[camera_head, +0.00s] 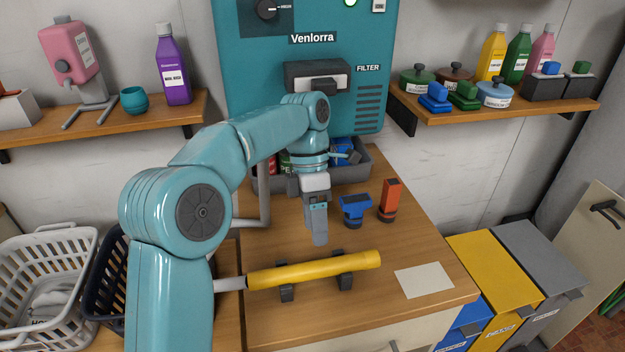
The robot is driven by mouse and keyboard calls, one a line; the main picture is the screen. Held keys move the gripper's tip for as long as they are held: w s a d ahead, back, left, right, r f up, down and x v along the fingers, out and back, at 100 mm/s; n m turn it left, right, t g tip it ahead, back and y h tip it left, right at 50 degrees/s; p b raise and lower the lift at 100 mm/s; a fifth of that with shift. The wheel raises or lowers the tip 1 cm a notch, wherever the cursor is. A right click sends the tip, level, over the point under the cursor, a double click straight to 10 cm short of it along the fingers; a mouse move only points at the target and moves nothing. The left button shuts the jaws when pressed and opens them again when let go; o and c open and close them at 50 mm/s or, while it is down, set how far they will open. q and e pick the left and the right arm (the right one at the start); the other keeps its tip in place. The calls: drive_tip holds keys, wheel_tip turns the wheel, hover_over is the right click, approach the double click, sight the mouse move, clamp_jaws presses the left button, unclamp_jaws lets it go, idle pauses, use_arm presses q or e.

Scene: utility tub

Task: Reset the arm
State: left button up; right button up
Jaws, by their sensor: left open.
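My left arm (201,212) comes in from the lower left and bends over the wooden counter. Its gripper (318,238) hangs pointing down above the counter, behind the yellow tube. The gripper is open, and nothing shows between its fingers. My right gripper is not in this view.
A yellow tube (315,270) lies on dark supports at the counter's front. A blue tool (354,208) and an orange-red tool (389,198) stand right of the gripper. A grey bin (350,172) is behind it. A pale card (424,280) lies at right, with bare wood around it.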

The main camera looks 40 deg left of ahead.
use_arm(q)
drive_tip(key=p+v, duration=0.3)
drive_tip(key=v, duration=0.6)
